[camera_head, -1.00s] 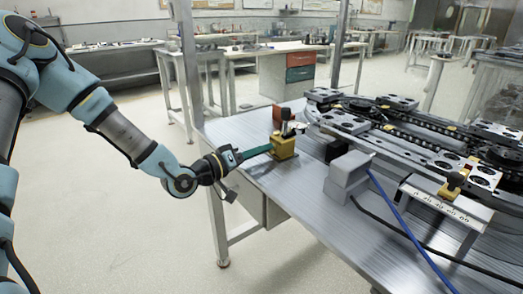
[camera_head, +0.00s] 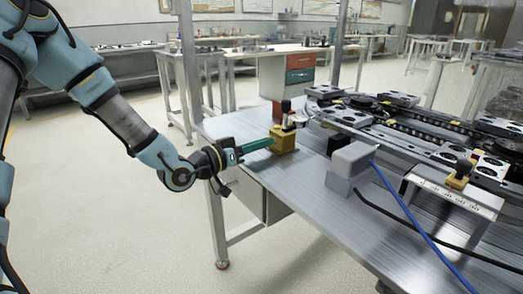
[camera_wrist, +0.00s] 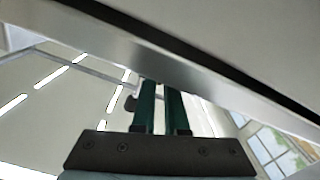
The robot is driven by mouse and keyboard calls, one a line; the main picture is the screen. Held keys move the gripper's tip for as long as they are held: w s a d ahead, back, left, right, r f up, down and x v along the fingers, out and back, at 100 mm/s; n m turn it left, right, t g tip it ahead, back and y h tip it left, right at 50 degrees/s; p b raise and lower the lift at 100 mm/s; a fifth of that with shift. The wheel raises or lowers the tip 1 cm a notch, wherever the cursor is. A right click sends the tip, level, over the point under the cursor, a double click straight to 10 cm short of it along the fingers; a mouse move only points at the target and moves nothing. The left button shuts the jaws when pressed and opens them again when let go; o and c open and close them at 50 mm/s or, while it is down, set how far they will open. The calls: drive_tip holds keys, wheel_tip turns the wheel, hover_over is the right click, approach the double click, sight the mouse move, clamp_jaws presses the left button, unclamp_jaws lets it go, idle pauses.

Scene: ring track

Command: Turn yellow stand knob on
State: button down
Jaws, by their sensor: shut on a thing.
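The yellow stand (camera_head: 284,141) is a small block on the near left part of the metal table, with a dark upright piece (camera_head: 286,106) on top. My gripper (camera_head: 270,144) reaches in from the left, its green fingers level and meeting the stand's left side. It is shut on the stand's knob, which the fingers and the stand hide in the head view. In the wrist view the two green fingers (camera_wrist: 160,108) run parallel with a narrow gap, and their tips are cut off from sight by a grey bar-like surface.
A grey box (camera_head: 349,168) with a blue cable stands right of the yellow stand. The ring track (camera_head: 420,140) fills the table's right side. The floor left of the table (camera_head: 100,230) is clear.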

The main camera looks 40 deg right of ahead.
drive_tip(key=m+b, duration=0.3)
drive_tip(key=shift+s+f+m, duration=0.1)
drive_tip(key=shift+f+m, duration=0.15)
drive_tip(key=shift+m, duration=0.15)
drive_tip(key=m+b, duration=0.3)
drive_tip(key=b, duration=0.1)
drive_tip(key=shift+s+m, duration=0.1)
drive_tip(key=shift+m, duration=0.2)
drive_tip(key=m+b, duration=0.3)
drive_tip(key=shift+b, duration=0.35)
drive_tip(key=shift+s+r+m+b, duration=0.1)
drive_tip(key=shift+m+b, duration=1)
drive_tip(key=shift+m, duration=0.1)
drive_tip(key=c, duration=0.9)
unclamp_jaws()
drive_tip(key=shift+c, duration=0.2)
